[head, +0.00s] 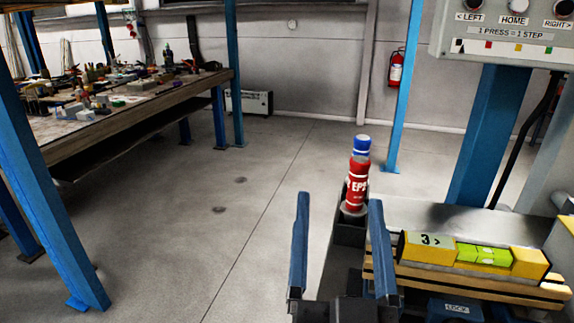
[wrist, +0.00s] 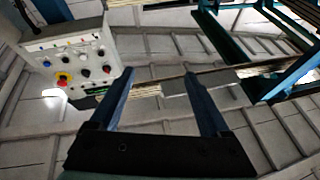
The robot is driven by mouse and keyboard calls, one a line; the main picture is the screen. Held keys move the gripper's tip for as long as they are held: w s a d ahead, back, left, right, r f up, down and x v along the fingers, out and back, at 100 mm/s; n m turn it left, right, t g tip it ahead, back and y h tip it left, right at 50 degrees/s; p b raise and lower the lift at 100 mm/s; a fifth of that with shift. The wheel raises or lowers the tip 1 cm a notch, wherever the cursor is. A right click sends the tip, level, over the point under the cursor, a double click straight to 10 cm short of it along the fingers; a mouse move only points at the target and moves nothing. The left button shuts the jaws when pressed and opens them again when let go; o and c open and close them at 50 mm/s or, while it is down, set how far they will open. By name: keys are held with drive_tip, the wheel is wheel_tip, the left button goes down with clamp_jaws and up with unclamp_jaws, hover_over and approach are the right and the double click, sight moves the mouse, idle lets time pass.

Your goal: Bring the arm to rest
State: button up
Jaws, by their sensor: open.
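My gripper (head: 340,200) shows at the lower middle of the head view, its two blue fingers pointing up and spread apart. It is open, with nothing between the fingers. In the wrist view the gripper (wrist: 160,74) also shows wide apart and empty, with wall and a pale grey surface behind it.
A yellow and green block (head: 482,253) marked 3 lies on a wooden pallet (head: 470,283) right of the gripper. A control box (head: 505,32) hangs on a blue post (head: 487,135); the box (wrist: 75,62) also shows in the wrist view. A cluttered workbench (head: 110,118) stands left. Floor between is clear.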

drive_tip(key=s+a+r+t+p, duration=0.1)
drive_tip(key=r+p, duration=0.4)
drive_tip(key=r, duration=0.7)
drive_tip(key=s+a+r+n+t+y+p, duration=0.1)
drive_tip(key=r+p, duration=0.4)
drive_tip(key=r, duration=0.8)
drive_tip(key=s+a+r+n+t+y+p, duration=0.1)
drive_tip(key=r+p, duration=0.4)
drive_tip(key=r, duration=0.8)
drive_tip(key=shift+s+a+t, duration=0.55)
drive_tip(key=shift+a+t, duration=0.25)
drive_tip(key=shift+a, duration=0.45)
drive_tip(key=shift+f, duration=0.1)
